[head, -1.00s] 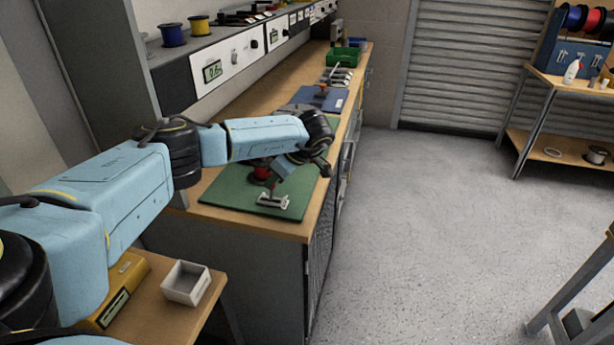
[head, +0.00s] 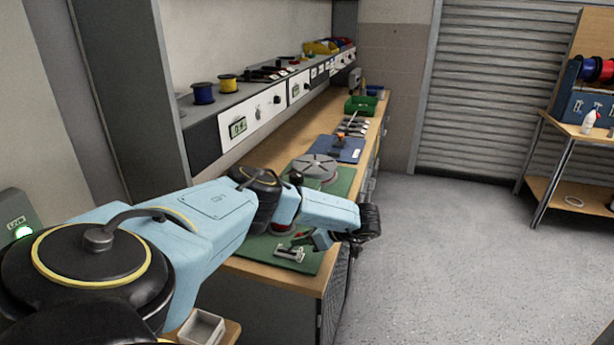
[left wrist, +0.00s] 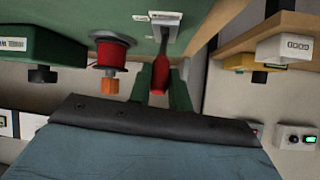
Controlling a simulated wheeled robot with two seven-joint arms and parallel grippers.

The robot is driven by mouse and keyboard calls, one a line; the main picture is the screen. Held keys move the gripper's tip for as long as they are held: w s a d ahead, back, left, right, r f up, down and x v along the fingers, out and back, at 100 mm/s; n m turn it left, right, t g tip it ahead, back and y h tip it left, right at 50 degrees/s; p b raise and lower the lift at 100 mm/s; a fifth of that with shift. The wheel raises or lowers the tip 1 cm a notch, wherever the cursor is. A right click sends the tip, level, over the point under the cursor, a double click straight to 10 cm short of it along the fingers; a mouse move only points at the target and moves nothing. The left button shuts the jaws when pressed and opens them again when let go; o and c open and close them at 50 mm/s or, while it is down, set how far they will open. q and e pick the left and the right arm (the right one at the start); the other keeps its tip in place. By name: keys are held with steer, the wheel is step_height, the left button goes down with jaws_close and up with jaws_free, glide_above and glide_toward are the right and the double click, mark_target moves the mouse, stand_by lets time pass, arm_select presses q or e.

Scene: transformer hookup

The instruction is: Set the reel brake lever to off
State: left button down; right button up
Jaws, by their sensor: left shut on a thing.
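A lever with a red grip (left wrist: 160,75) shows in the left wrist view. Its dark stem runs to a pale metal plate (left wrist: 165,18) on the green mat. My left gripper (left wrist: 163,66) has its green fingers on both sides of the red grip and is shut on it. In the head view my left gripper (head: 323,238) is low at the green mat's (head: 308,262) right edge, just right of a small metal bracket (head: 290,252). The lever's grip is hidden there. A grey-topped reel (head: 315,165) stands farther back on the mat. My right gripper is out of view.
A red cylinder with an orange knob (left wrist: 110,88) is beside the lever in the left wrist view. A blue mat (head: 338,149) and a green bin (head: 361,104) lie farther along the bench. The floor (head: 440,260) to the right is clear.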

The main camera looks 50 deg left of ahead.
arm_select(q)
steer(key=c, duration=1.3)
jaws_free()
steer(key=shift+d, duration=0.1)
steer(key=v, duration=1.3)
steer(key=shift+p, duration=0.45)
steer(key=shift+w, duration=0.1)
